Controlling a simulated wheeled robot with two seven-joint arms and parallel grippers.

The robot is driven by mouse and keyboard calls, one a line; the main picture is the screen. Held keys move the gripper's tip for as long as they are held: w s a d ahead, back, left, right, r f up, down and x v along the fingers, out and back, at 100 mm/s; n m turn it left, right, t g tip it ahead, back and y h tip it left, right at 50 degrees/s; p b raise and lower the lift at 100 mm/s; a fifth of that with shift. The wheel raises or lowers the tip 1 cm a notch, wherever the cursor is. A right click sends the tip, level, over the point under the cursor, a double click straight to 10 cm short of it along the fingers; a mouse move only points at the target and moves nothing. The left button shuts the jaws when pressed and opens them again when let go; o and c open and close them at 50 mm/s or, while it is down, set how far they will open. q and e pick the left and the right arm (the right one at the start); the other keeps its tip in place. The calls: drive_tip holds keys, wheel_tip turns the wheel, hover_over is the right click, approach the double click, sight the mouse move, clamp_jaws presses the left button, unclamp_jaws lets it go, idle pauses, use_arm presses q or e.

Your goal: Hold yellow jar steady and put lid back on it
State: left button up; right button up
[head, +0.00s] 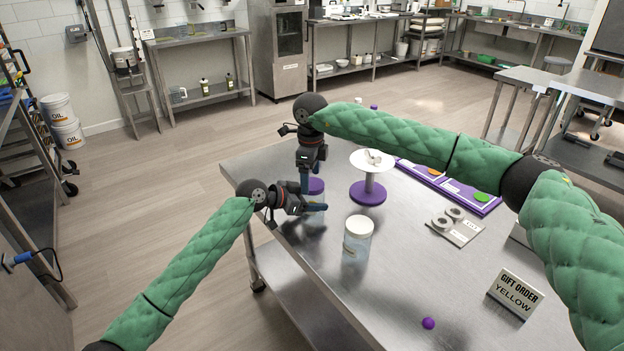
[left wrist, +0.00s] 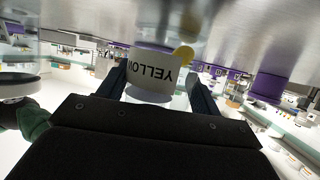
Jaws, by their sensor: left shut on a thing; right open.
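The yellow jar (left wrist: 152,76) is a clear jar whose label reads YELLOW. It stands on the table between the fingers of my left gripper (head: 312,208), which is shut on its side. In the head view the jar (head: 314,221) is partly hidden by that gripper. A purple lid (head: 317,186) shows at the jar's top; I cannot tell whether it is fully seated. My right gripper (head: 309,181) points down at the lid from above and is open. A yellow piece (left wrist: 183,53) shows beside the label in the left wrist view.
A white-lidded jar (head: 358,229) stands close in front. Behind is a white-topped stand (head: 368,190) with a purple base.

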drive_tip(key=shift+r, duration=1.5)
drive_tip(key=shift+d, duration=0.1)
drive_tip(key=shift+w, duration=0.1)
drive_tip(key=shift+c, duration=0.4)
drive_tip(key=shift+w+r, duration=0.2)
drive_tip(key=shift+r, duration=0.75)
drive_tip(key=shift+r+n, duration=0.2)
drive_tip(key=shift+n, duration=0.1)
drive_tip(key=shift+r+n, duration=0.25)
drive_tip(key=shift+n, duration=0.85)
drive_tip(key=n, duration=0.4)
drive_tip(key=shift+s+d+r, duration=0.1)
drive_tip(key=shift+s+r, duration=0.05)
drive_tip(key=n, duration=0.8)
drive_tip(key=shift+s, duration=0.1)
